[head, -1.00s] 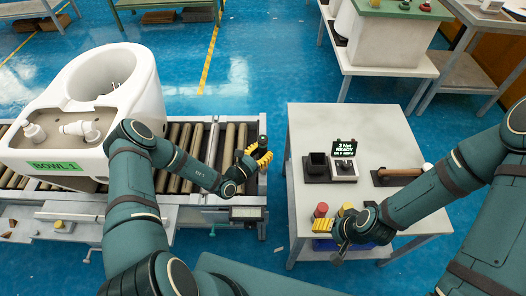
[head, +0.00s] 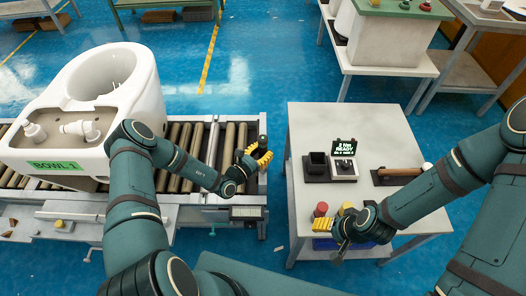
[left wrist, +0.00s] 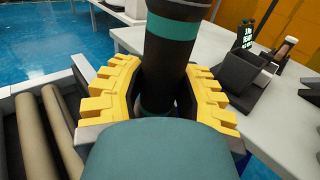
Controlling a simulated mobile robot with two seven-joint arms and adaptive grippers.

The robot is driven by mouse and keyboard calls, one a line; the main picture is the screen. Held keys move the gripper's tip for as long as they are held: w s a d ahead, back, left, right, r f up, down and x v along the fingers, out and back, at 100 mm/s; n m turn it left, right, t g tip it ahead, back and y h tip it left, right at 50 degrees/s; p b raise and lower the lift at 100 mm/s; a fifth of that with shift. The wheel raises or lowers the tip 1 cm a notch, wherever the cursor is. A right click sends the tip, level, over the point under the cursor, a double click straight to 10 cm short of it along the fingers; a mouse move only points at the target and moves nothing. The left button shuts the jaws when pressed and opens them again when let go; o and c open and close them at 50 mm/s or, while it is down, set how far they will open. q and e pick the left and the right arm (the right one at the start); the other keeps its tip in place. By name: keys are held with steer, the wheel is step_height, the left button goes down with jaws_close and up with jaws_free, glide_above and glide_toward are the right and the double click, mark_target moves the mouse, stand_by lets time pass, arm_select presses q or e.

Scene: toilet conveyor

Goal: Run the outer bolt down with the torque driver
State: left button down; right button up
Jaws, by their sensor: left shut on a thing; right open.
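The torque driver (left wrist: 172,60) is a dark upright cylinder with a teal band, seen close up in the left wrist view. In the head view its dark top (head: 262,142) shows at the right end of the conveyor. My left gripper (head: 257,159) is shut on it, with a yellow finger on each side (left wrist: 158,92). The driver's lower end is hidden behind the gripper. The white toilet bowl (head: 150,85), labelled BOWL 1, sits at the left, apart from the driver. I cannot make out the outer bolt. My right gripper (head: 332,228) is open over the table's front edge.
The roller conveyor (head: 180,135) runs under the bowl. The grey table (head: 305,125) carries a black holder (head: 316,167), a lit display reading READY (head: 345,146), a wooden-handled tool (head: 402,171) and red and yellow knobs near my right gripper. The table's back half is clear.

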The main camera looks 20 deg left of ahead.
mark_target(260, 150)
arm_select(q)
steer(key=shift+f+b, duration=0.5)
steer(key=shift+f, duration=0.3)
stand_by(0.4)
stand_by(0.4)
steer(key=shift+f, duration=0.35)
stand_by(0.4)
steer(key=shift+p, duration=0.95)
stand_by(0.8)
steer(key=shift+r, duration=0.1)
stand_by(0.5)
steer(key=shift+r+p, duration=2.35)
steer(key=shift+r, duration=0.25)
